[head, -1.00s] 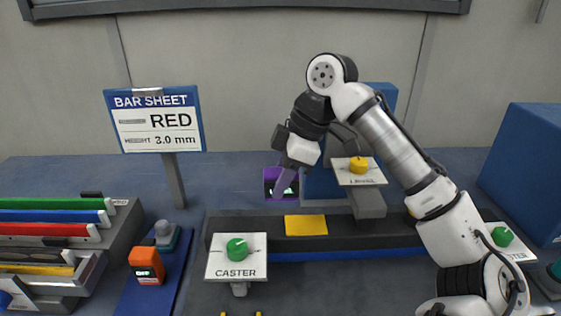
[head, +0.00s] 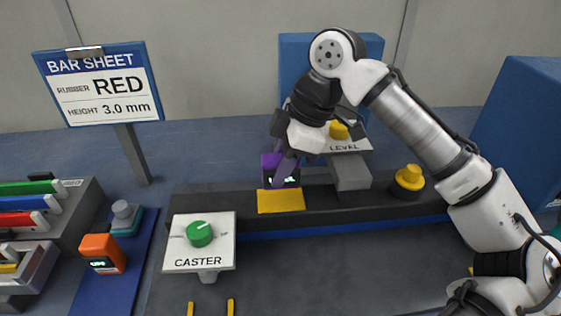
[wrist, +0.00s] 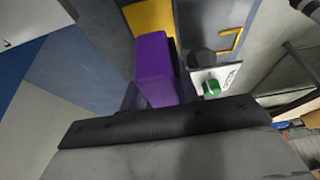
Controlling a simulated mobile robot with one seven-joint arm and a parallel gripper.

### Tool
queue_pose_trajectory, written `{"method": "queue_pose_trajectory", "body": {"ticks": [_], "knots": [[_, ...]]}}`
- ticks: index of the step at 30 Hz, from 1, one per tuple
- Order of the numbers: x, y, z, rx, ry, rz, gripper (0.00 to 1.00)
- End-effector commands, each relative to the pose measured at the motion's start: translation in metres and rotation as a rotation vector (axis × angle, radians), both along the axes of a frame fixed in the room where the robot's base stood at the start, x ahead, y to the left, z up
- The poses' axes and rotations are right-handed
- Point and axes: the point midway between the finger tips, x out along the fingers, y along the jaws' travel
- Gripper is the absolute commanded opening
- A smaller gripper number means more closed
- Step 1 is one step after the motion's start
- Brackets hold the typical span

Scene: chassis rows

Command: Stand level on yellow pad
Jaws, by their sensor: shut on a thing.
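The level is a purple box (head: 268,161) with a small lit display on its front. My gripper (head: 284,172) is shut on it from above, and a finger hides part of it. The yellow pad (head: 281,203) lies on the dark rail, just below and in front of the level in the head view. The level looks upright; I cannot tell whether it touches the pad. In the wrist view, the purple level (wrist: 153,65) reaches out from the gripper and overlaps the yellow pad (wrist: 150,18).
A CASTER panel with a green knob (head: 199,234) stands in front of the rail. A LEVEL panel (head: 347,140) and yellow button (head: 409,178) are to the right. An orange device (head: 103,254) and bar rack (head: 65,215) are at left.

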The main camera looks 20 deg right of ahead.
Motion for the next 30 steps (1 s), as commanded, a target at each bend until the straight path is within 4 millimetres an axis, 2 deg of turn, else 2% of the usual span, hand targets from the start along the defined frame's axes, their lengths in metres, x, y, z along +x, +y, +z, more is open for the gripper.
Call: {"method": "queue_pose_trajectory", "body": {"ticks": [1,6,30], "knots": [[-0.0003,-0.0004,-0.0106,-0.001,0.001,-0.002,0.04],[0.0000,0.0001,-0.0181,0.000,-0.001,0.000,0.04],[0.0001,-0.0001,-0.0190,0.001,-0.001,0.000,0.04]]}}
